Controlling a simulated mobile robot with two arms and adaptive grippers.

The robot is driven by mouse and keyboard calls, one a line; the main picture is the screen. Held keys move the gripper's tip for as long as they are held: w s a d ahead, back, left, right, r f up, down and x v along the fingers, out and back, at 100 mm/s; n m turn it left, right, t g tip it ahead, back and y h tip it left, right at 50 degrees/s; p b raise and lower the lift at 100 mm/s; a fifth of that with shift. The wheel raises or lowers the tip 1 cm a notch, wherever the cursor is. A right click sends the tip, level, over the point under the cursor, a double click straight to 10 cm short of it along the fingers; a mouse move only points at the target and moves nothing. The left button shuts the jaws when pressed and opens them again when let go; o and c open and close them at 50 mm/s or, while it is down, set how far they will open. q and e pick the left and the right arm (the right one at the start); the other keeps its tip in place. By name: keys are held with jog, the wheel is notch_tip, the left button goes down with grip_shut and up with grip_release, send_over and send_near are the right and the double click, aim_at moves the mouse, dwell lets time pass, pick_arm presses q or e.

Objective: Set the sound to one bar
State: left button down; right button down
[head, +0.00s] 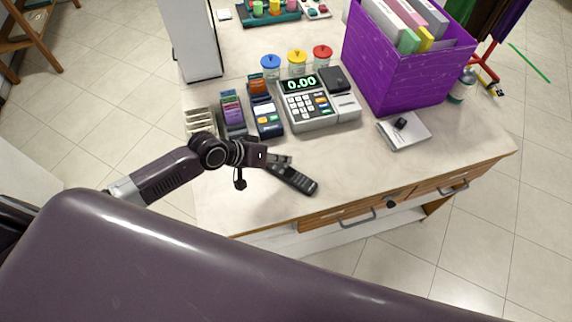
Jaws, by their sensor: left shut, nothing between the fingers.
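A dark cordless handset (297,181) with small keys lies on the counter near its front edge, tilted down to the right. My left gripper (287,160) is shut and empty, with its fingertips just over the upper left end of the handset. It covers that end, and I cannot tell whether it touches it. No sound bars can be read on the handset at this size. My right gripper is not in view.
Behind the handset stand a cash register (309,108) showing 0.00, a blue card terminal (266,117) and a card holder (232,114). The counter (350,165) right of the handset is clear.

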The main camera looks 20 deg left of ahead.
aim_at(283, 167)
pick_arm(q)
jog(key=shift+f, duration=0.15)
jog(key=shift+f, duration=0.3)
jog(key=shift+f+b, duration=0.3)
jog(key=shift+f, duration=0.05)
dwell(0.4)
jog(key=shift+r, duration=0.1)
jog(key=shift+r+p, duration=0.7)
jog(key=shift+p, duration=0.15)
notch_tip(283, 167, up, 5)
jog(key=p, duration=0.5)
dwell(0.4)
